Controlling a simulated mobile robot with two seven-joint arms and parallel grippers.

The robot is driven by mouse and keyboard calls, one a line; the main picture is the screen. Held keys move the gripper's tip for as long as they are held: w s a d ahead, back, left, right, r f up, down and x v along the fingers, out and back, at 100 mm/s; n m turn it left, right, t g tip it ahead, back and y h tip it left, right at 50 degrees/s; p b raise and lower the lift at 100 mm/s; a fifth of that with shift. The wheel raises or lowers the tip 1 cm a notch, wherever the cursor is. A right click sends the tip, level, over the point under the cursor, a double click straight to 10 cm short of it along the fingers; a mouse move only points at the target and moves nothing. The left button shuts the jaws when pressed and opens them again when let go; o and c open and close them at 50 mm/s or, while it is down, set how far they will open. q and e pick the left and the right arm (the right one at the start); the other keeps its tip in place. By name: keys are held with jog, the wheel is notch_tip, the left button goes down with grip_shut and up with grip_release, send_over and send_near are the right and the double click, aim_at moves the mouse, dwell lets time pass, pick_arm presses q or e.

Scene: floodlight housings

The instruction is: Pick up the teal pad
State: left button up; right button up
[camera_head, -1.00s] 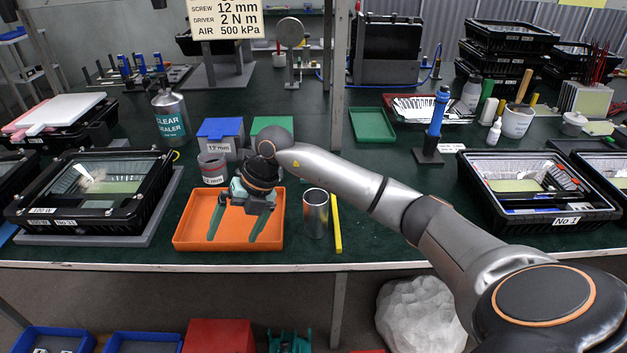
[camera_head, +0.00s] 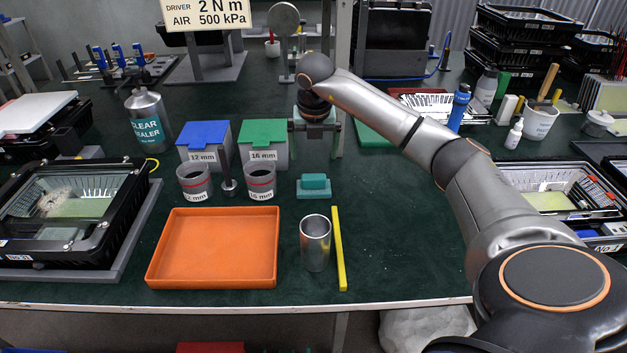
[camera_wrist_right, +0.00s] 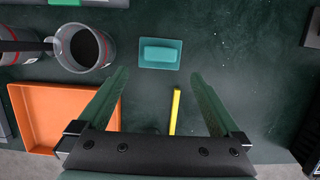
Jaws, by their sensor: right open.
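The teal pad (camera_head: 313,187) is a small block with a raised, narrower top, lying on the dark green bench behind the metal cylinder. In the right wrist view, the teal pad (camera_wrist_right: 160,53) lies just beyond the fingertips, between their lines. My right gripper (camera_head: 314,150) hangs above and a little behind the pad in the head view, fingers apart and empty. Its two green fingers also show in the wrist view (camera_wrist_right: 160,75), with nothing between them touching. My left gripper is not in view.
An empty orange tray (camera_head: 212,250), a metal cylinder (camera_head: 315,243) and a yellow bar (camera_head: 339,248) lie nearer the bench edge. Two grey cups, the left one (camera_head: 194,183) and the right one (camera_head: 260,182), stand left of the pad. The bench right of the yellow bar is clear.

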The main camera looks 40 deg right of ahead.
aim_at(314, 177)
jog(key=x, duration=1)
jog(key=shift+s+f+b, duration=0.1)
jog(key=shift+f+b, duration=0.2)
jog(key=shift+c, duration=0.2)
jog(key=c, duration=1.2)
jog(key=shift+r, duration=0.1)
